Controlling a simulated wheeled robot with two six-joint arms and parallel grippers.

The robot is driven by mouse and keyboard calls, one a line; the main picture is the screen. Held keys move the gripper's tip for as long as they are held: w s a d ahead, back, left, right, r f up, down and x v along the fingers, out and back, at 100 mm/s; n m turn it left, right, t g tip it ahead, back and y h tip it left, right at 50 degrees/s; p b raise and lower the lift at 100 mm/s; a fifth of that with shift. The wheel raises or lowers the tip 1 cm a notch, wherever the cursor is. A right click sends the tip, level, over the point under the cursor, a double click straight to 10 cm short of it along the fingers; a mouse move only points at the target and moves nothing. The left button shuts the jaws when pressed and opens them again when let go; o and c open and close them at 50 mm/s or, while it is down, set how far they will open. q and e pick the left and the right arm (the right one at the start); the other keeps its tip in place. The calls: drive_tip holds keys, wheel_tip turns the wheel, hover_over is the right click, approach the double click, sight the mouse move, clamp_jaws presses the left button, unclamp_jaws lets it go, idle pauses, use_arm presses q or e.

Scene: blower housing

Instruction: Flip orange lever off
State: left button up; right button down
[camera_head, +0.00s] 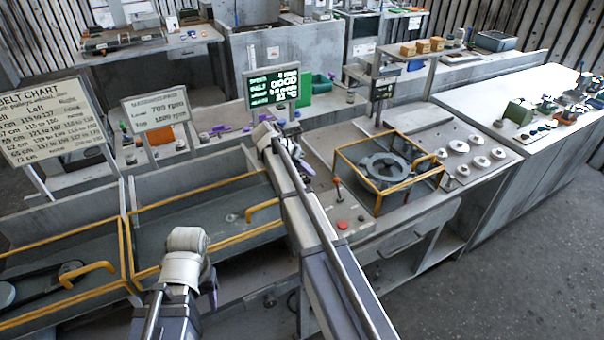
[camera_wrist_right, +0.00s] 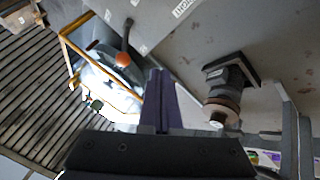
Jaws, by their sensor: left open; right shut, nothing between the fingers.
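The orange lever (camera_head: 336,181) is a thin dark stick with an orange ball, on the grey panel left of the yellow-framed housing. In the right wrist view its orange ball (camera_wrist_right: 124,60) is left of my fingers, with the dark stick running up from it. My right gripper (camera_wrist_right: 158,98) is shut and empty, with a visible gap to the ball in the picture. In the head view the right gripper (camera_head: 309,170) is partly hidden by its arm, left of the lever. My left gripper (camera_head: 211,289) is open, low over the left benches, and mostly hidden.
A red button (camera_head: 342,224) sits in front of the lever. The yellow guard frame (camera_head: 381,206) around a round grey housing (camera_head: 384,166) is close on the right. A dark knob with a brownish disc (camera_wrist_right: 222,106) is right of my fingers in the wrist view. A screen (camera_head: 273,86) stands behind.

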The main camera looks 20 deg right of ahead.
sight(338, 189)
drive_tip(key=s+d, duration=0.1)
drive_tip(key=d+f, duration=0.1)
drive_tip(key=d, duration=0.1)
drive_tip(key=s+d+f+b, duration=0.1)
drive_tip(key=shift+s+d+f, duration=0.1)
drive_tip(key=shift+s+d, duration=0.2)
use_arm(q)
wheel_tip(338, 189, down, 2)
drive_tip(key=shift+f, duration=0.1)
use_arm(e)
drive_tip(key=shift+d, duration=0.2)
drive_tip(key=shift+s, duration=0.15)
